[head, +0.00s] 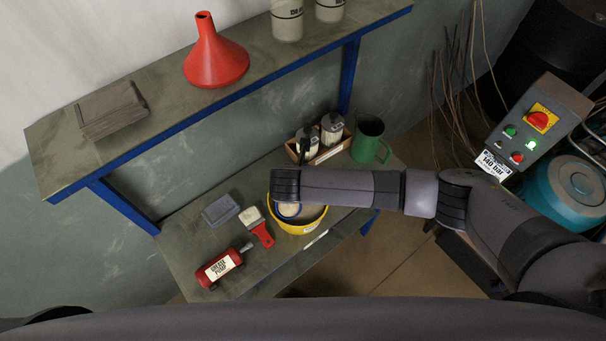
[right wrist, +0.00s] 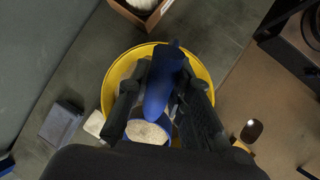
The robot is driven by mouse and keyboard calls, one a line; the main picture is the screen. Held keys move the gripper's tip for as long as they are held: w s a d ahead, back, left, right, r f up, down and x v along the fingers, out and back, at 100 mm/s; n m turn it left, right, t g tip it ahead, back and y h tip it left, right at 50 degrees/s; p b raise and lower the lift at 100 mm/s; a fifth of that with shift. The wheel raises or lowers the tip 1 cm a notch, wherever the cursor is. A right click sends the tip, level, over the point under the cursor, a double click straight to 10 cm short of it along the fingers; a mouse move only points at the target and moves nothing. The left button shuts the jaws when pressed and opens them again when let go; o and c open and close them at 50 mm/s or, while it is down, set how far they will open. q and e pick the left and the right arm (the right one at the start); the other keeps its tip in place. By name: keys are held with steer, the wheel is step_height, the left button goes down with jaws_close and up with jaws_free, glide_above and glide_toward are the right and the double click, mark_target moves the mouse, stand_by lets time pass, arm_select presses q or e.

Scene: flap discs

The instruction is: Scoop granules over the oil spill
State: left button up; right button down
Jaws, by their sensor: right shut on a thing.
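The yellow tub (head: 299,230) stands on the lower bench; its rim also shows in the right wrist view (right wrist: 118,77). My right gripper (right wrist: 168,78) is over the tub, shut on the blue scoop (right wrist: 158,97). The scoop's round bowl holds pale granules (right wrist: 148,132) and is inside the tub's outline from above; I cannot tell its height above the contents. In the head view my right wrist hides most of the gripper and part of the scoop (head: 288,216). My left gripper is not in view.
A brush (head: 260,232), a grey block (head: 220,210) and a red grease pump (head: 219,268) lie left of the tub. A wooden crate of bottles (head: 319,148) and a green mug (head: 369,142) stand behind it. The upper shelf (head: 180,120) overhangs the back.

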steer(key=shift+w+r+g+y, duration=0.1)
steer(key=shift+r+g+y, duration=0.65)
steer(key=shift+r, duration=0.85)
steer(key=shift+r+g+y, duration=0.45)
steer(key=shift+r+g, duration=0.6)
steer(key=shift+r, duration=0.55)
steer(key=shift+r+g+y, duration=0.3)
steer(key=shift+r, duration=0.2)
